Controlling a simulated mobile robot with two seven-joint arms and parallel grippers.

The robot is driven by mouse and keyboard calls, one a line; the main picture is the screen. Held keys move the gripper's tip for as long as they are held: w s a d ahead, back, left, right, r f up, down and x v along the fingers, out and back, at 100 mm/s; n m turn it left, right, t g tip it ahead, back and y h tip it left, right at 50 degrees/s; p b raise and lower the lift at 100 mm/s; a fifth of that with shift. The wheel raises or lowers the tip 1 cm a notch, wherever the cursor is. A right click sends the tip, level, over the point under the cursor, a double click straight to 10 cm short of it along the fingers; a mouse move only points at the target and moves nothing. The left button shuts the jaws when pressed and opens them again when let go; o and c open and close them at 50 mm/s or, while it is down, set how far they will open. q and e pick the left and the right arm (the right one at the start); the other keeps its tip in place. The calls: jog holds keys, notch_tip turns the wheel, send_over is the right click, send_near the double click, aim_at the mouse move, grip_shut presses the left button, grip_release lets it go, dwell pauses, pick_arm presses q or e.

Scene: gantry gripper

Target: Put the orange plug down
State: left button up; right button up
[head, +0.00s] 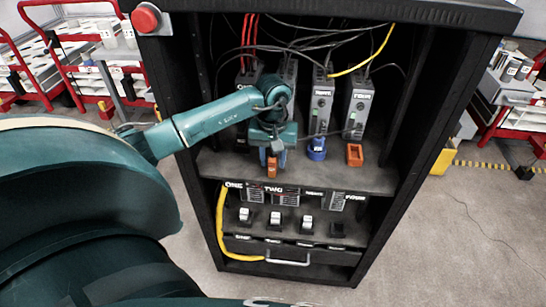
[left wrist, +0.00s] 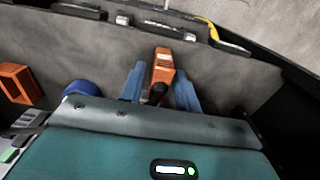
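An orange plug (head: 272,167) is at the front of the cabinet shelf (head: 330,177), below my left gripper (head: 273,158). In the left wrist view the same orange plug (left wrist: 163,66) lies between the two blue fingers of my left gripper (left wrist: 160,82). The fingers stand apart, with a gap visible at the plug's left side, and the plug appears to rest on the shelf. A second orange plug (head: 354,154) and a blue plug (head: 317,149) are on the shelf to the right. My right gripper is not in view.
Grey modules (head: 321,103) with cables stand behind the plugs. Below the shelf are labelled black switches (head: 276,218) and a drawer with a handle (head: 288,262). A yellow cable (head: 222,225) hangs at the left. Cabinet side walls (head: 425,130) bound the space.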

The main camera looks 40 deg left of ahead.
pick_arm(q)
jog(key=shift+o, duration=0.7)
jog(key=shift+r, duration=0.1)
